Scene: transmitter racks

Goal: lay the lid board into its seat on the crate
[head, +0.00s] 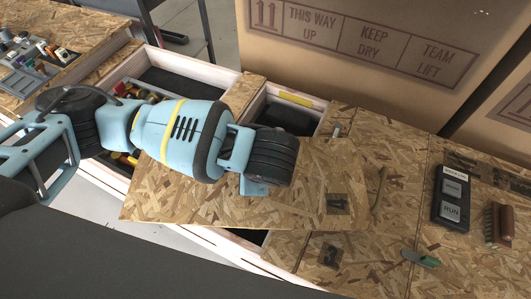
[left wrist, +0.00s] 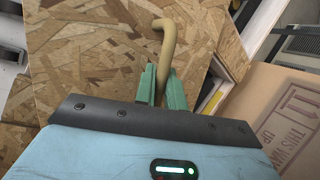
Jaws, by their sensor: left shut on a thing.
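The lid board (head: 200,209), a flat chipboard panel, lies under my left gripper (head: 266,186) in the head view, across the crate's pale walls (head: 205,68). My left gripper's green fingers (left wrist: 163,88) are shut on a tan bent handle (left wrist: 162,42) in the left wrist view, with the board's chipboard face (left wrist: 90,60) behind it. My arm hides the handle and part of the board in the head view. The board's left corner overhangs an open gap. I cannot tell whether it is raised or resting. My right gripper is out of view.
A large cardboard box (head: 370,50) stands at the back. On the chipboard top to the right are a dark button box (head: 451,197), a brush (head: 498,224), a green-handled tool (head: 421,259) and a tan curved piece (head: 379,188). Small parts (head: 35,60) lie at the far left.

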